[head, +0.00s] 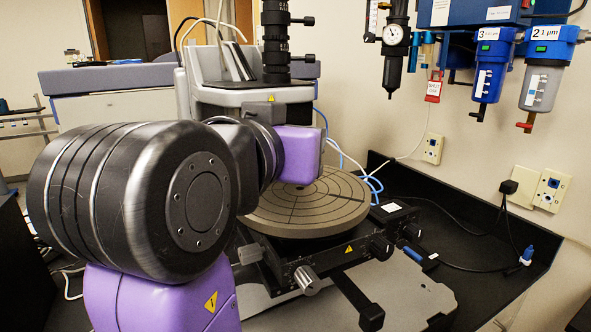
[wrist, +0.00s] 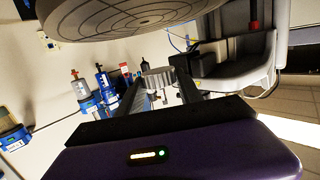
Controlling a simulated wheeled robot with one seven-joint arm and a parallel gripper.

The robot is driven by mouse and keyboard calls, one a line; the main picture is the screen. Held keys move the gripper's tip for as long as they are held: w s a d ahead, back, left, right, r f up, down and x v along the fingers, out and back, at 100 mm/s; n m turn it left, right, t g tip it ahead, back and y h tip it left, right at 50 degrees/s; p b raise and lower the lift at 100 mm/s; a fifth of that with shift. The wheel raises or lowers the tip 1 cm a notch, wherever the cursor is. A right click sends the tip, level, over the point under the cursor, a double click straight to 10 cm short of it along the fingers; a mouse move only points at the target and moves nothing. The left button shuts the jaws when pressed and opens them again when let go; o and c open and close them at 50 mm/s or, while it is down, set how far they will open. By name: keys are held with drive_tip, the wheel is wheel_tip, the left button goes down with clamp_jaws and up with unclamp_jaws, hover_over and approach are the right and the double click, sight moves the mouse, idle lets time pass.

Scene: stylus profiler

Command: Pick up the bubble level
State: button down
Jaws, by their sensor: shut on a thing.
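My gripper (wrist: 159,86) shows in the wrist view, its two dark fingers reaching up from the purple hand. They are shut on a small pale grey, ridged round thing, which looks like the bubble level (wrist: 158,78). It is held at the fingertips, clear of the round stage (wrist: 130,22), which fills the top of this upside-down view. In the head view my purple and dark arm hides the fingers and the level. There the round stage (head: 335,211) with its ring markings lies just below and right of my purple wrist part.
The black microscope column (head: 276,45) rises behind my arm. Stage knobs (head: 306,281) and a black lever (head: 358,300) stick out at the front. Blue filters (head: 547,65) and a gauge (head: 393,35) hang on the right wall. Cables cross the black bench (head: 480,225).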

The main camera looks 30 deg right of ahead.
wheel_tip(320, 180, up, 14)
drive_tip(key=shift+f, duration=0.15)
idle(0.3)
drive_tip(key=c, duration=1.6)
unclamp_jaws()
clamp_jaws()
